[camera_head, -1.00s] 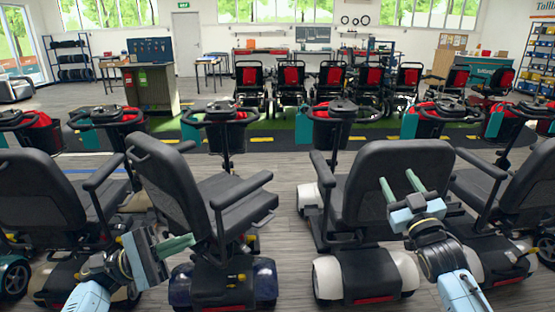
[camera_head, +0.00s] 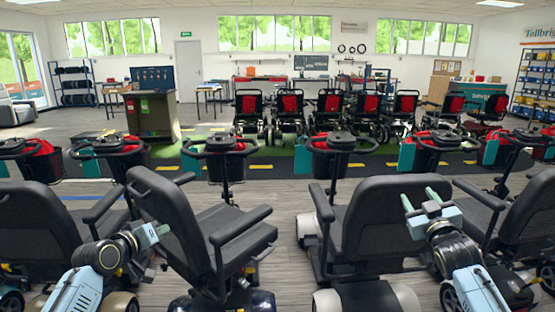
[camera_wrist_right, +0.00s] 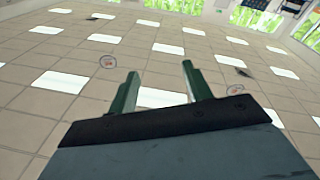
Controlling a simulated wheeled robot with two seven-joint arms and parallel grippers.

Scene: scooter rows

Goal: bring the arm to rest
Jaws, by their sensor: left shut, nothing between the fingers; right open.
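My left gripper (camera_head: 163,230) is at the lower left in the head view, in front of the back of a black scooter seat (camera_head: 165,212). It is shut and holds nothing. I cannot tell whether it touches the seat. My right gripper (camera_head: 418,198) is in front of another black scooter seat (camera_head: 375,215). Its two green fingers point up and stand apart, empty. In the right wrist view the open fingers (camera_wrist_right: 160,72) show against the tiled ceiling, with nothing between them.
A row of scooters with black seats stands close in front of me, across the whole width. A gap of bare floor (camera_head: 285,205) lies between the two middle scooters. Wheelchairs (camera_head: 330,108) stand in a row further back, and a counter (camera_head: 153,113) is at the back left.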

